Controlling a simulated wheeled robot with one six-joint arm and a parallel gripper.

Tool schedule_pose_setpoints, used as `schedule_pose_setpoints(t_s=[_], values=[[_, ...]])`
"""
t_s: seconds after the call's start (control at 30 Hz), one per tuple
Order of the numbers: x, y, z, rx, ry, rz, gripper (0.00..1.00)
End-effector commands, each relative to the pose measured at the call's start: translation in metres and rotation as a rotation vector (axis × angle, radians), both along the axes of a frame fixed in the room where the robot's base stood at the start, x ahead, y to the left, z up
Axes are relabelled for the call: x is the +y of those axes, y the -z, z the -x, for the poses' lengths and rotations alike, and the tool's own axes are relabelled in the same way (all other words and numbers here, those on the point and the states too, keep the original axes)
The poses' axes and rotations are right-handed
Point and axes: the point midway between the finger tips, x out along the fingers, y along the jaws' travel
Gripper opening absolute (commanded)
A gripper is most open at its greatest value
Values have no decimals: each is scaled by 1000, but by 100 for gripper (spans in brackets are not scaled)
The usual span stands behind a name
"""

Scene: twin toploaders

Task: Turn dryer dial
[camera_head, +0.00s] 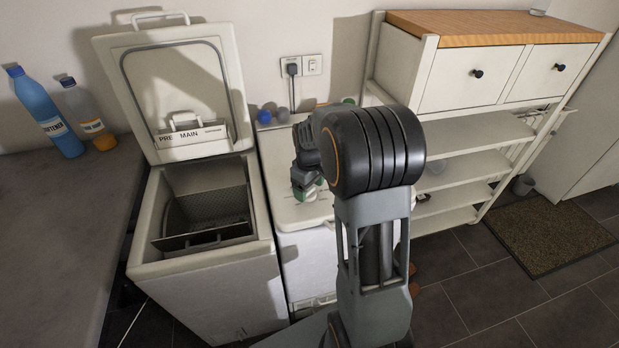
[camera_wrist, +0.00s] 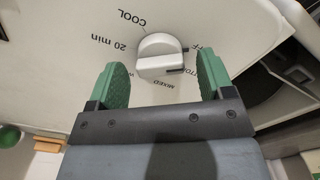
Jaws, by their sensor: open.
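The dryer dial (camera_wrist: 160,56) is a white round knob with a raised grip, on a white panel marked COOL, 20 min, MIXED and OFF. My gripper (camera_wrist: 162,72) is open in the wrist view, with one green finger on each side of the dial's near part. I cannot tell whether either finger touches it. In the head view my gripper (camera_head: 307,190) is low over the white top of the closed toploader (camera_head: 285,212), partly hidden behind my own arm. The dial does not show clearly there.
The left toploader (camera_head: 205,290) has its lid (camera_head: 188,85) raised and its drum open. A dark counter (camera_head: 60,210) with a blue bottle (camera_head: 48,115) and a clear bottle (camera_head: 88,115) stands at left. A white shelf unit (camera_head: 480,140) stands at right, near a doormat (camera_head: 550,235).

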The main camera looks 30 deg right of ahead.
Motion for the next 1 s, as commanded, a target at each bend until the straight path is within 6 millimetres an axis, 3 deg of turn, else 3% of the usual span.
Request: schedule_pose_setpoints(t_s=[0.6, 0.8, 1.0], values=[[0, -109, 0, -4, 0, 1, 74], [0, -129, 0, -3, 0, 1, 74], [0, -136, 0, -1, 0, 0, 74]])
